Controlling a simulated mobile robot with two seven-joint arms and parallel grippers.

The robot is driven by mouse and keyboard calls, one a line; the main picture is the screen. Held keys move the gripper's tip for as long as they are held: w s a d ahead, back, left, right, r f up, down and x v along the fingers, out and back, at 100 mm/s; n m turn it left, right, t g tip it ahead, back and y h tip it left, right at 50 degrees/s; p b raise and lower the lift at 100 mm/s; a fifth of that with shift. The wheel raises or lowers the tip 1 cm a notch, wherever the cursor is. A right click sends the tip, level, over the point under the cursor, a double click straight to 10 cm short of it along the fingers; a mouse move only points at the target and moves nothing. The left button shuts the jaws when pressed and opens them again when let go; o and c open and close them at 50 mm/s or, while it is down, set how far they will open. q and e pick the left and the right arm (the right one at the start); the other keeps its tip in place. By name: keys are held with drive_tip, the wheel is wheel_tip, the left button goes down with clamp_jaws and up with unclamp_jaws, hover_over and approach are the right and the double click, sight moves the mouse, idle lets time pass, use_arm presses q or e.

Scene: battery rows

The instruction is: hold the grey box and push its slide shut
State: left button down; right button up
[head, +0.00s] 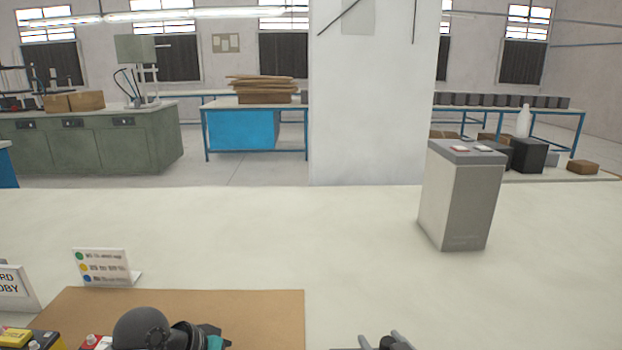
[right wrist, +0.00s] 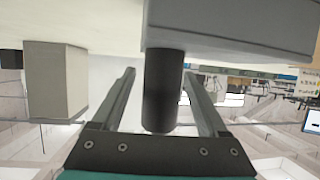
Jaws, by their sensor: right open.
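In the right wrist view, which looks upside down, the grey box (right wrist: 235,32) fills the upper right as a low slab. A dark upright post (right wrist: 162,90) stands out from it, apparently the handle of its slide; the slide's travel is hidden. My right gripper (right wrist: 165,85) is open, with one finger on each side of the post. I cannot tell whether they touch it. In the head view only the right fingertips (head: 390,342) show at the bottom edge. My left arm's dark wrist shows at lower left, with part of a teal gripper body (head: 214,338); its jaws are hidden.
A tall grey battery-like block (head: 460,200) stands on the pale table, right of centre. At left are a brown mat (head: 270,312), a small sign with coloured dots (head: 101,265) and a yellow-topped battery (head: 14,336). The middle of the table is clear.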

drive_tip(key=v, duration=1.2)
idle(0.3)
